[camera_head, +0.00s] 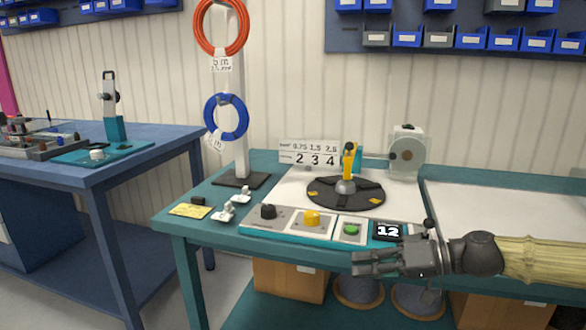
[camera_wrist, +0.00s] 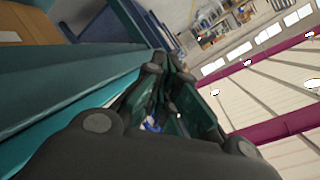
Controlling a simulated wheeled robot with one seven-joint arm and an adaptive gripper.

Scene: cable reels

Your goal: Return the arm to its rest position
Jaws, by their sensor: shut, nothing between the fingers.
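My gripper (camera_head: 376,263) is at the lower right in the head view, in front of the green workbench's front edge (camera_head: 205,226). It points to the left, and its forearm, in a pale yellow sleeve, comes in from the right edge. The fingers are shut with nothing between them. In the wrist view my gripper (camera_wrist: 170,75) shows as dark fingers reaching away from the camera. The bench edge (camera_wrist: 75,100) runs along their left side.
The bench carries a control panel (camera_head: 290,222) with a display reading 12, a black turntable (camera_head: 330,193), and a post (camera_head: 242,130) with an orange coil (camera_head: 199,22) and a blue coil (camera_head: 209,112). A blue table (camera_head: 95,174) stands left. Boxes and reels sit below the bench.

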